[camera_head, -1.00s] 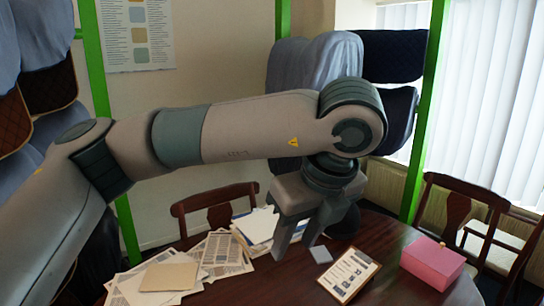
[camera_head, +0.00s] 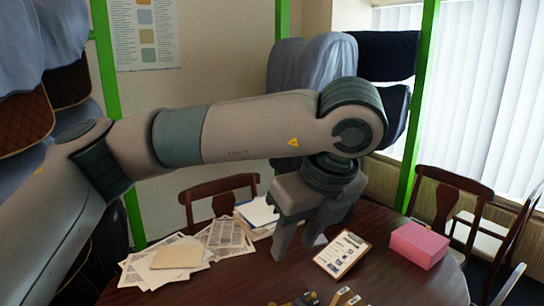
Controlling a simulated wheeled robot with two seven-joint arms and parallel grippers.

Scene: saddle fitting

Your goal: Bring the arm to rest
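My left arm comes in from the left and reaches across the picture above a dark round wooden table (camera_head: 235,284). My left gripper (camera_head: 298,246) hangs down at the end of this arm, fingers pointing at the table. Its two fingers stand apart with a gap between them, and I see nothing held there. The fingertips appear above the table, between the papers and a clipboard (camera_head: 342,253). My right gripper is not in view.
Loose papers (camera_head: 150,272) and a tan folder (camera_head: 177,256) lie left on the table. A pink box (camera_head: 418,245) sits at the right. Small dark and yellowish items (camera_head: 345,297) show at the bottom edge. Wooden chairs (camera_head: 220,192) surround the table. Green posts (camera_head: 423,80) stand behind.

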